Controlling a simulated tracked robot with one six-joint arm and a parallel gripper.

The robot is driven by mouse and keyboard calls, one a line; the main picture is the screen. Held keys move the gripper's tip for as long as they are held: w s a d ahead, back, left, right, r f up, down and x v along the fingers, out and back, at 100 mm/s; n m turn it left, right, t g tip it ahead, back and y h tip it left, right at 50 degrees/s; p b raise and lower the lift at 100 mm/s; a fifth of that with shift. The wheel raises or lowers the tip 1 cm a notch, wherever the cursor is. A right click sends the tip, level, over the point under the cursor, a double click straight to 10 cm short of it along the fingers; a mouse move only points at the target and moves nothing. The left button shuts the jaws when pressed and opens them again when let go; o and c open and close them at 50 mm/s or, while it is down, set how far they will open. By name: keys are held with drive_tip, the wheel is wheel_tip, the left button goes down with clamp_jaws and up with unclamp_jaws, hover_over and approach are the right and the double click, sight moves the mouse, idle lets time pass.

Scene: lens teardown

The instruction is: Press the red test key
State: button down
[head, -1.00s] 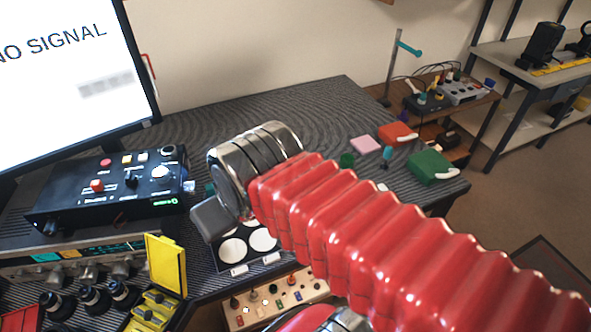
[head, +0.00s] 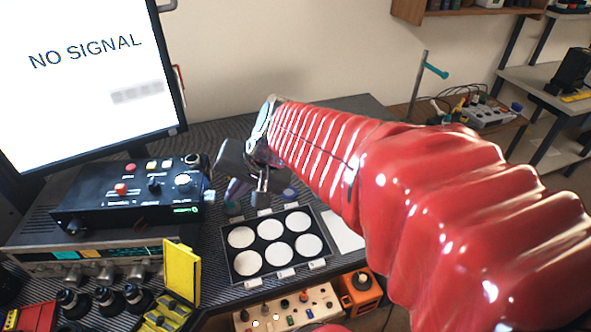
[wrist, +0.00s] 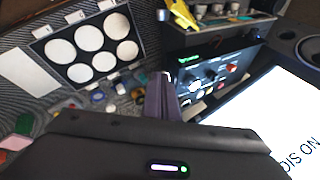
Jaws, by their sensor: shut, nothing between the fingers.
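The black control box (head: 140,195) stands on the bench at left, below the monitor. In the wrist view, my shut, empty fingers (wrist: 162,80) point toward the bench beside the control box (wrist: 205,75). The box's red controls (wrist: 231,68) show small to the right of the fingers.
A tray (head: 232,272) with several white discs lies right of the box. The monitor (head: 95,80) rises behind it. A yellow open case (head: 182,270), black lens parts (head: 105,296) and a beige switch panel (head: 290,308) are in front. Small bottles stand near my gripper.

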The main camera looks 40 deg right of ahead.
drive_tip(key=w+d+f+m+t, duration=0.1)
drive_tip(key=w+d+f+m, duration=0.2)
drive_tip(key=w+d+m, duration=0.35)
drive_tip(key=w+d+f+m+t, duration=0.1)
drive_tip(key=w+d+f+m, duration=0.25)
drive_tip(key=d, duration=0.65)
drive_tip(key=d+f+m+h, duration=0.1)
drive_tip(key=d+f+m, duration=0.3)
drive_tip(key=d, duration=0.5)
drive_tip(key=d+f+m+t+h, duration=0.1)
drive_tip(key=d+f+m+h, duration=0.1)
drive_tip(key=d+f+m, duration=0.3)
drive_tip(key=w+d, duration=0.1)
drive_tip(key=d, duration=0.2)
drive_tip(key=shift+d+f+m, duration=0.2)
drive_tip(key=shift+d+m, duration=0.2)
drive_tip(key=shift+f, duration=0.15)
drive_tip(key=shift+f, duration=4.3)
drive_tip(key=shift+f, duration=0.75)
drive_tip(key=shift+r, duration=0.85)
